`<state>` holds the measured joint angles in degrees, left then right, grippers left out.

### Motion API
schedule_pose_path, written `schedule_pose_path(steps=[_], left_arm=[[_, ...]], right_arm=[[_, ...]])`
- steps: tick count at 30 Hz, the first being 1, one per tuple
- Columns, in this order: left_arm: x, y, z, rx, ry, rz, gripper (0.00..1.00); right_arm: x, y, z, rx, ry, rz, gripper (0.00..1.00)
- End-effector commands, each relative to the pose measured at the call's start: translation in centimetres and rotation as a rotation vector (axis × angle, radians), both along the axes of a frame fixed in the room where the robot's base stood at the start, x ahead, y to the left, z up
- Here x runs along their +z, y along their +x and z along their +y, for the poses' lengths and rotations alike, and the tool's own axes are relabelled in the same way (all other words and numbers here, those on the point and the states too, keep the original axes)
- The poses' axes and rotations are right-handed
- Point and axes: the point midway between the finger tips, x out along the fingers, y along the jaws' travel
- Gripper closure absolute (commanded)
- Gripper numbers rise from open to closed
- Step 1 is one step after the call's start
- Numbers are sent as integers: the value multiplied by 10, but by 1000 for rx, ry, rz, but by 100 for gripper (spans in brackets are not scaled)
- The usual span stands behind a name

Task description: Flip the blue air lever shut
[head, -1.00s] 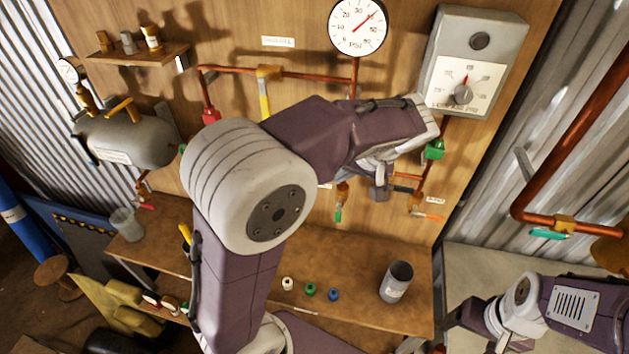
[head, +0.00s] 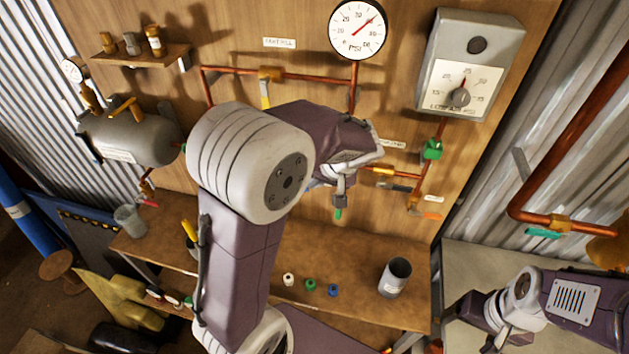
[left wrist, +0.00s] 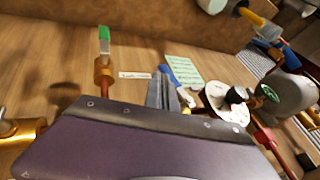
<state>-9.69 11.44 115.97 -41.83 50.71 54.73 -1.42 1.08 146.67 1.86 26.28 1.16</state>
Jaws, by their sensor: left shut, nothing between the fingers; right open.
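The blue lever (left wrist: 178,80) shows in the left wrist view, tilted, just right of my left gripper (left wrist: 160,92). The grey fingers are shut with nothing between them. They look close beside the lever, but I cannot tell whether they touch it. In the head view my left gripper (head: 341,188) hangs in front of the wooden panel, near a green-handled valve (head: 338,213). A small blue sliver beside it may be the blue lever, mostly hidden by my arm. My right gripper (head: 468,309) is open and empty at lower right.
Copper pipes with yellow, green, grey and orange levers run over the panel (head: 300,47). A pressure gauge (head: 357,28) and a grey dial box (head: 468,65) are above. The bench (head: 360,270) below carries a dark cup (head: 395,277) and small caps.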

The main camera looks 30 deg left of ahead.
Motion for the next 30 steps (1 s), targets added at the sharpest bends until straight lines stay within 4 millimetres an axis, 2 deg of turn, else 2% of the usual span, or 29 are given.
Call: schedule_pose_path(steps=[1,3,8,22,30], left_arm=[[-9,0,1,1,1,-2,100],[-16,0,2,-2,25,6,100],[-17,-1,6,0,97,21,100],[-10,-2,7,0,96,24,100],[4,-2,7,1,97,22,100]], right_arm=[[-14,0,0,0,0,0,20],[-30,0,0,0,0,0,20],[-49,0,0,0,0,1,20],[-47,0,0,0,0,0,20],[-36,0,0,0,0,0,20]])
